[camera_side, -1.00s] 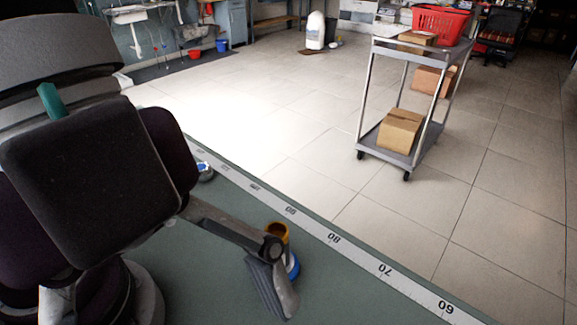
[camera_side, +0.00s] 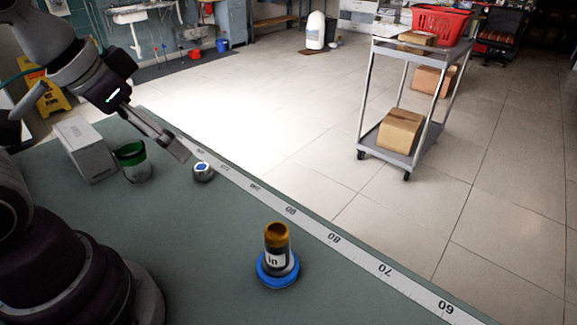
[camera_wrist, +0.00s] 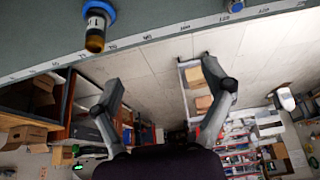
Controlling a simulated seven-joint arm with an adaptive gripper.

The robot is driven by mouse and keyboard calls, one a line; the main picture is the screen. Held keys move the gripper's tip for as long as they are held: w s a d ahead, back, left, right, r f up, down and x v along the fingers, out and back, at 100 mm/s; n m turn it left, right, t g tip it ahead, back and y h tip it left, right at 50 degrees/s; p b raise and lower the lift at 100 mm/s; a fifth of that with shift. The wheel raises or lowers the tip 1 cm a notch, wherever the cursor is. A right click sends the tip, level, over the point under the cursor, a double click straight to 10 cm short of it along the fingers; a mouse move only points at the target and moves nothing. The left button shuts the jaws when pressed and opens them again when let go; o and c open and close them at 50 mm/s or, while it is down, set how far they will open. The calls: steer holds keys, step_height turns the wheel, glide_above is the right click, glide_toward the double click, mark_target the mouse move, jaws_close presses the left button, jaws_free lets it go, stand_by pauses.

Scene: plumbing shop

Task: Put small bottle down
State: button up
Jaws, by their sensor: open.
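The small bottle (camera_side: 276,262) stands upright on the green bench, dark with a white label, an amber-brown top and a wide blue ring at its foot. It also shows at the upper left of the wrist view (camera_wrist: 97,27). My gripper (camera_side: 174,144) is up at the back left in the side view, well apart from the bottle. In the wrist view its two fingers (camera_wrist: 161,84) are spread, with nothing between them.
A white box (camera_side: 84,150), a green-rimmed cup (camera_side: 133,163) and a small silver item with a blue top (camera_side: 203,172) stand at the bench's back left. A ruler strip (camera_side: 335,240) runs along the bench edge. The bench around the bottle is clear.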

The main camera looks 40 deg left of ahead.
steer(key=s+d+f+n+g+h, duration=0.1)
steer(key=d+f+n+g+h, duration=0.2)
steer(key=d+g, duration=0.45)
steer(key=s+d+f+n+g+h, duration=0.1)
steer(key=d+f+g+h, duration=0.4)
steer(key=d, duration=0.4)
steer(key=s+d+n+g+h, duration=0.1)
steer(key=s+d+g, duration=0.1)
steer(key=d, duration=0.1)
steer(key=s+d+n+g+h, duration=0.1)
steer(key=s+d+n+h, duration=0.1)
steer(key=s+d, duration=0.1)
steer(key=s+d+r+n+g+h, duration=0.1)
steer(key=s+d+g, duration=0.1)
steer(key=d, duration=0.3)
steer(key=shift+s+d+n+g+h, duration=0.25)
steer(key=shift+s+n+g+h, duration=0.1)
steer(key=shift+n+h, duration=0.05)
steer(key=shift+r, duration=0.1)
steer(key=c, duration=1.4)
